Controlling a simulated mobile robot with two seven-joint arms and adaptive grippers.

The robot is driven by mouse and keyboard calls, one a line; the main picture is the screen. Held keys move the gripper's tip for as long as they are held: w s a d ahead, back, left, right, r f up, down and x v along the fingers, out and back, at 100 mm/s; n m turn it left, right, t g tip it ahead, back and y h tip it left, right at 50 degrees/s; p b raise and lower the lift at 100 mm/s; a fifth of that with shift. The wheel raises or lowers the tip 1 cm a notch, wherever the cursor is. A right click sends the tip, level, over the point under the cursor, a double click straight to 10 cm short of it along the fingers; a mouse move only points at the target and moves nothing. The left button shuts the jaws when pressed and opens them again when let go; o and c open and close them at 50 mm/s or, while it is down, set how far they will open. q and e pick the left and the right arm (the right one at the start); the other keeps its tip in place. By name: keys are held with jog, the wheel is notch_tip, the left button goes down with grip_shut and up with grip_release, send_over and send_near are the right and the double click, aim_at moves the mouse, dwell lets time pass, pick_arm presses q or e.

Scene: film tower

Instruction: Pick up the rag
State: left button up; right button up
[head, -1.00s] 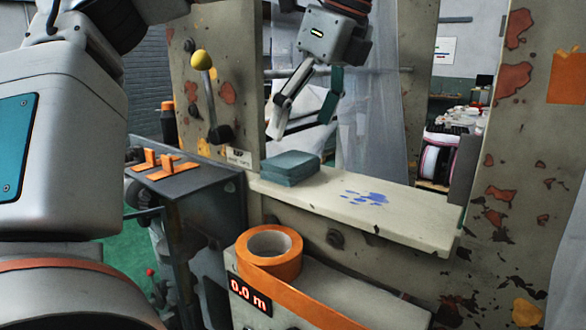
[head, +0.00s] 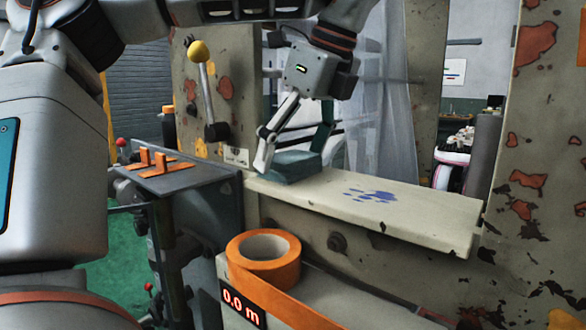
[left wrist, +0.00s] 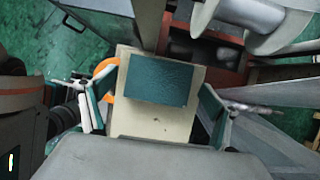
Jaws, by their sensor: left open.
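The rag (head: 292,168) is a folded teal cloth on the left end of a cream shelf (head: 430,215). It also shows in the left wrist view (left wrist: 157,80), lying flat between my fingers. My left gripper (head: 295,150) is open and low over the rag, with one finger in front of its left side and the other at its right. In the left wrist view the left gripper (left wrist: 158,112) has a finger on either side of the shelf end, with gaps to the rag. I cannot tell whether the fingers touch it. My right gripper is not in view.
Blue stains (head: 372,195) mark the shelf right of the rag. A lever with a yellow knob (head: 199,52) stands at the left. An orange tape roll (head: 263,258) sits below the shelf in front, beside a display reading 0.0 m (head: 243,308). Orange brackets (head: 158,163) lie on a dark box.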

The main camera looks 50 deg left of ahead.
aim_at(278, 160)
pick_arm(q)
jog(key=c, duration=1.2)
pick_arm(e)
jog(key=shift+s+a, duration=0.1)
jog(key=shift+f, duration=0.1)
pick_arm(q)
jog(key=shift+s+r+p, duration=0.1)
jog(key=shift+r+p, duration=1.1)
jog(key=shift+r, duration=0.6)
jog(key=shift+s+r, duration=0.1)
jog(key=shift+r, duration=0.05)
jog(key=s, duration=0.3)
jog(key=shift+s+d+f, duration=0.15)
jog(key=shift+s+f, duration=0.05)
jog(key=shift+s+d+b, duration=0.15)
jog(key=shift+s+d, duration=0.15)
jog(key=shift+s, duration=2.05)
jog(key=shift+s+d+b, duration=0.1)
jog(key=shift+s+d, duration=0.15)
jog(key=shift+s, duration=2.1)
jog(key=shift+s+d+b, duration=0.15)
jog(key=shift+s+d, duration=0.15)
jog(key=shift+s, duration=2.05)
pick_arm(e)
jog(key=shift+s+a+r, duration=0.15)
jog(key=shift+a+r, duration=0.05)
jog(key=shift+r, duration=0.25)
